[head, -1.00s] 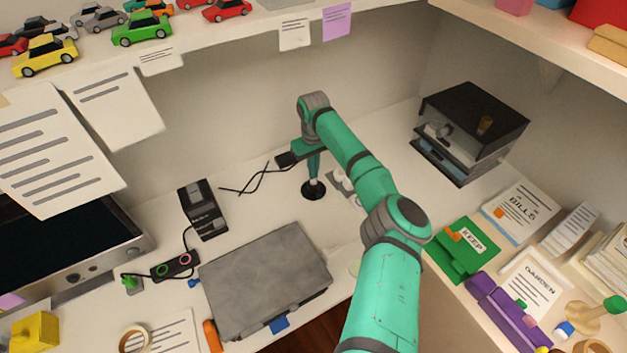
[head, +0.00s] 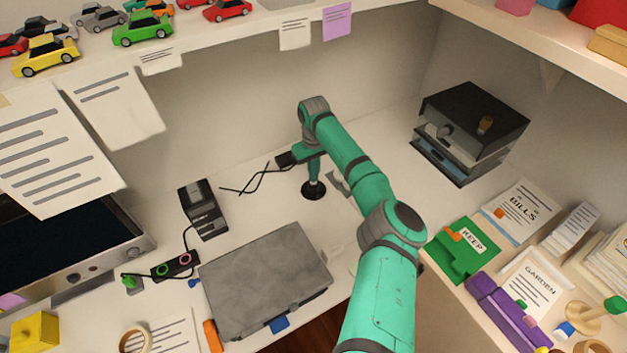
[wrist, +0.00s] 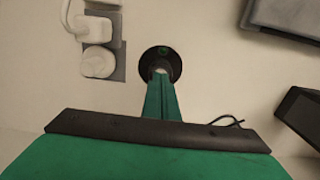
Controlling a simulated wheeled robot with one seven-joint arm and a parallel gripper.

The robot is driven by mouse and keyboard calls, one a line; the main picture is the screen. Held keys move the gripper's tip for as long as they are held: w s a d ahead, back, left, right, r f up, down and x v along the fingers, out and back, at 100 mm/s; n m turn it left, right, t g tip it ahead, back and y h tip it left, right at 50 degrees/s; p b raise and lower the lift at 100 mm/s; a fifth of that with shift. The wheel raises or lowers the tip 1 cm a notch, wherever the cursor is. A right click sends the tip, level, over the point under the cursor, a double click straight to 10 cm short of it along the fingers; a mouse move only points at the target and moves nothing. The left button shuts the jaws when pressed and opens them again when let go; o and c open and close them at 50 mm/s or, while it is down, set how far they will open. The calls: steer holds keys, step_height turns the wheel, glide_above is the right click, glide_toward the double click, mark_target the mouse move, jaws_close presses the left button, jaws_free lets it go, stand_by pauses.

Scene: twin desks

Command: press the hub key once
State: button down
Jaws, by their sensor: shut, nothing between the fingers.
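A round black disc (head: 312,196) sits on the desk near the back wall. In the wrist view the disc (wrist: 173,63) has a small green mark near its top and lies just past my fingertips. My gripper (head: 315,183) points down at the disc, shut and empty. Its pale fingertips also show in the wrist view (wrist: 160,72), overlapping the disc's lower edge. I cannot tell whether they touch it. A small black strip (head: 176,265) with a green ring and a pink ring lies on the desk at left. No label shows which is the hub.
White plugs in a grey plate (wrist: 99,60) are beside the disc. A black box (head: 203,210), a grey slab (head: 265,280) and a loose black cable (head: 243,187) lie left of my arm. A dark drawer unit (head: 470,130) stands at right. The shelf overhangs the back.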

steer(key=shift+f, duration=0.35)
steer(key=shift+r, duration=1.9)
steer(key=shift+s+r, duration=0.1)
steer(key=shift+r, duration=1.05)
